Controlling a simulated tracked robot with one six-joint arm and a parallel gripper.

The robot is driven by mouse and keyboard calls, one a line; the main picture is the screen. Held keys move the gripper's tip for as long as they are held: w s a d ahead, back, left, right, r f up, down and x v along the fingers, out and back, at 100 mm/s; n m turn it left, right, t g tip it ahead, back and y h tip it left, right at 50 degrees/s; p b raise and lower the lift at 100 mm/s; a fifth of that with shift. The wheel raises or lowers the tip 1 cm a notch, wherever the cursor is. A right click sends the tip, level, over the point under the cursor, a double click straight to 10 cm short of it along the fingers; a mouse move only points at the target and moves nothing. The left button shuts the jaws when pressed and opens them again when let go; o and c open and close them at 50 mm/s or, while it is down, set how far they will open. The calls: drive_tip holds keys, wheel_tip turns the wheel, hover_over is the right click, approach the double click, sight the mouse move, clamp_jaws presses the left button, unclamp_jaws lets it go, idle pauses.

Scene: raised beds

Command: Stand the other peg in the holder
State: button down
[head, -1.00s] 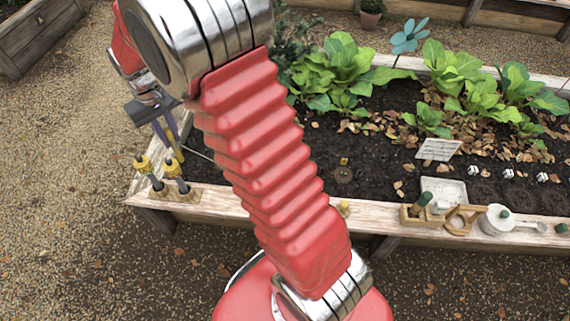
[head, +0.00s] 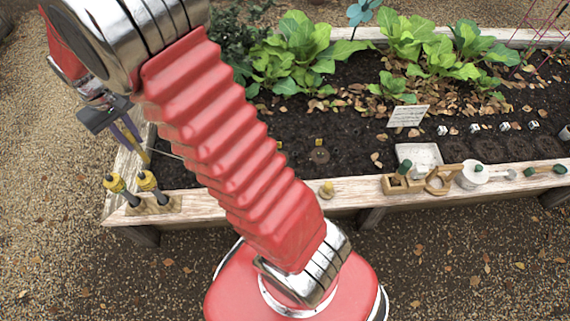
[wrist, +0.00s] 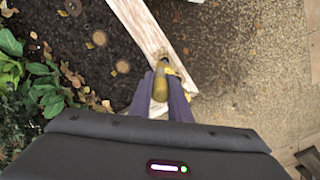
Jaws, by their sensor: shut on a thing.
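My gripper (head: 138,148) is at the left, above the bed's near-left corner, partly hidden behind my arm. In the wrist view its two purple fingers (wrist: 160,100) are shut on an olive-yellow peg (wrist: 160,86). I cannot tell whether this block is the holder. A small yellow peg-like piece (head: 327,189) stands on the bed's front plank, right of my arm.
The front plank (head: 350,198) also bears a wooden tray (head: 397,186) with a green piece, a wooden frame (head: 440,181) and a white pot (head: 470,176). A pale tray (head: 418,153) and a sign (head: 408,116) are on the soil. Leafy plants (head: 310,55) grow behind.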

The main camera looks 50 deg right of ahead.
drive_tip(key=s+d+f+m, duration=0.2)
drive_tip(key=s+d+f, duration=0.4)
drive_tip(key=d, duration=0.4)
drive_tip(key=s+d+f+m, duration=0.3)
drive_tip(key=d+f, duration=0.5)
drive_tip(key=d, duration=0.1)
drive_tip(key=s+d+f+m, duration=0.2)
drive_tip(key=s+d+f, duration=0.3)
drive_tip(key=s, duration=0.5)
drive_tip(key=s+d+f+m, duration=0.3)
drive_tip(key=s+d+f, duration=0.2)
drive_tip(key=s, duration=0.5)
drive_tip(key=shift+s+d+f, duration=0.35)
drive_tip(key=shift+s+f, duration=0.05)
drive_tip(key=shift+f, duration=0.6)
drive_tip(key=shift+f, duration=4.9)
